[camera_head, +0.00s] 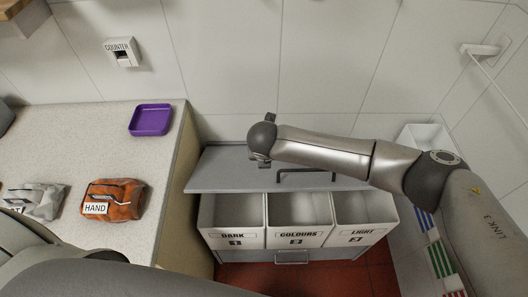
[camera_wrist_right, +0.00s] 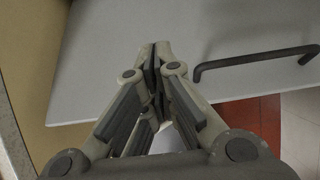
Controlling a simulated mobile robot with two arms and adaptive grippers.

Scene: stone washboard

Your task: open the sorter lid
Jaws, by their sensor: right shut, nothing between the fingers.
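The sorter lid (camera_head: 225,171) is a grey panel behind and above the sorter's three open bins, with a dark bar handle (camera_head: 309,171). I cannot tell its exact tilt. The white bins are labelled DARK (camera_head: 232,218), COLOURS (camera_head: 298,216) and LIGHT (camera_head: 362,214). My right gripper (camera_head: 260,159) is over the left half of the lid, left of the handle. In the right wrist view the gripper (camera_wrist_right: 159,50) is shut and empty over the pale lid (camera_wrist_right: 215,28), and the handle (camera_wrist_right: 255,57) is to its right, apart from the fingers. My left gripper is out of view.
A counter (camera_head: 80,135) on the left bears a purple tray (camera_head: 150,120), an orange bag labelled HAND (camera_head: 113,200) and a grey bag (camera_head: 37,200). A tiled wall is behind the lid. A white container (camera_head: 425,133) stands at the right. Red floor (camera_head: 310,278) lies in front.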

